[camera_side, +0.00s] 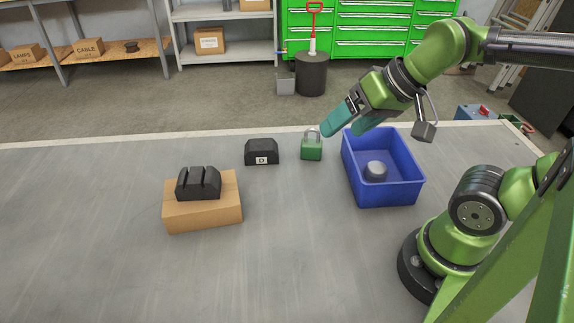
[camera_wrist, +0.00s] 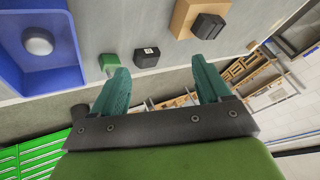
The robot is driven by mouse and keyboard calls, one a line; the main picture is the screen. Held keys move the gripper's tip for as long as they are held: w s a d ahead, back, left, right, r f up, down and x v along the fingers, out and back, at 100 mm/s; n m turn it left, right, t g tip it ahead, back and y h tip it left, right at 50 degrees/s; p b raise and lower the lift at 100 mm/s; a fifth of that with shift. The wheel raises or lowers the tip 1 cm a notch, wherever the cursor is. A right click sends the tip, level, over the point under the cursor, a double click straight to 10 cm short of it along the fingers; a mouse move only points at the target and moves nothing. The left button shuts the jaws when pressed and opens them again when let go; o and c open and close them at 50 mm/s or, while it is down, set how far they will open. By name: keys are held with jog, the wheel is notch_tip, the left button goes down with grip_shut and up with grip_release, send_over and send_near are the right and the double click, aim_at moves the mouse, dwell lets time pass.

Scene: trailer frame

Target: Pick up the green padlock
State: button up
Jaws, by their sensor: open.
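The green padlock (camera_side: 311,150) stands upright on the grey table with its shackle up, between a black block and a blue bin. It also shows in the wrist view (camera_wrist: 109,62), just beyond the tip of the left finger, which covers a little of it. My gripper (camera_side: 346,124) has teal fingers and is above the table, up and to the right of the padlock in the side view. Its fingers are spread apart in the wrist view (camera_wrist: 158,75), with nothing between them. It is not touching the padlock.
The blue bin (camera_side: 383,194) right of the padlock holds a grey round object (camera_side: 376,170). A black block marked D (camera_side: 262,152) is on the left. Farther left, a slotted black block (camera_side: 198,184) sits on a cardboard box (camera_side: 203,215). The table front is clear.

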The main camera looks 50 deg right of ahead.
jog(key=w+d+f+m+g, duration=0.2)
jog(key=w+d+m+g, duration=0.15)
jog(key=w, duration=0.35)
jog(key=m+g+h, duration=0.2)
jog(key=m+g, duration=0.2)
jog(key=m, duration=1.8)
send_over(312, 142)
notch_tip(312, 142, down, 4)
jog(key=shift+t, duration=0.25)
jog(key=f, duration=1.1)
jog(key=shift+w+d+f, duration=0.2)
jog(key=shift+w+f, duration=0.05)
jog(key=shift+w, duration=0.1)
jog(key=shift+s+a+f, duration=0.1)
jog(key=shift+s+f, duration=0.05)
jog(key=shift+f, duration=1.2)
jog(key=shift+s+a+f, duration=0.1)
jog(key=shift+s+f, duration=0.05)
jog(key=shift+f, duration=1.15)
jog(key=c, duration=1.3)
jog(key=shift+r, duration=0.1)
jog(key=shift+c, duration=0.4)
